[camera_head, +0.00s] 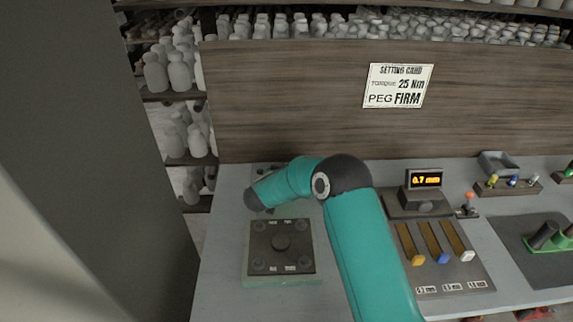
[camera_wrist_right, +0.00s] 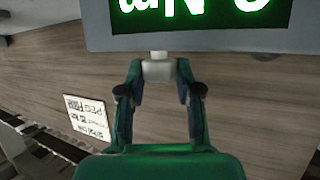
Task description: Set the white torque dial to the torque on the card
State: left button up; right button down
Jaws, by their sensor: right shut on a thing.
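The setting card (camera_head: 397,86) on the wooden back board reads torque 25 Nm, peg FIRM. My right gripper (camera_wrist_right: 159,72) shows in the wrist view, its two green fingers shut on the small white dial (camera_wrist_right: 158,67), one fingertip at each side. The dial sits just below a grey box with a green display (camera_wrist_right: 200,12). The display appears upside down and cut by the frame edge; "Nm" and part of a digit show, but the full value cannot be read. In the head view my right arm hides the gripper and the dial. My left gripper is not in view.
At the right are an orange display (camera_head: 426,180) reading 0.7 mm and a slider board (camera_head: 438,252) with yellow, blue and white knobs. Shelves of pale bottles stand behind.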

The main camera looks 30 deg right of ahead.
jog(key=shift+w+a+m+g+h+p, duration=0.1)
jog(key=shift+a+m+g+h+p, duration=0.05)
jog(key=shift+m+g+h+p, duration=0.15)
jog(key=shift+w+a+m+g+h+p, duration=0.1)
jog(key=shift+m+g+h, duration=0.1)
jog(key=shift+m+g, duration=0.2)
jog(key=c, duration=0.8)
grip_release()
jog(key=shift+o, duration=0.2)
jog(key=shift+d, duration=0.1)
jog(key=shift+r, duration=0.1)
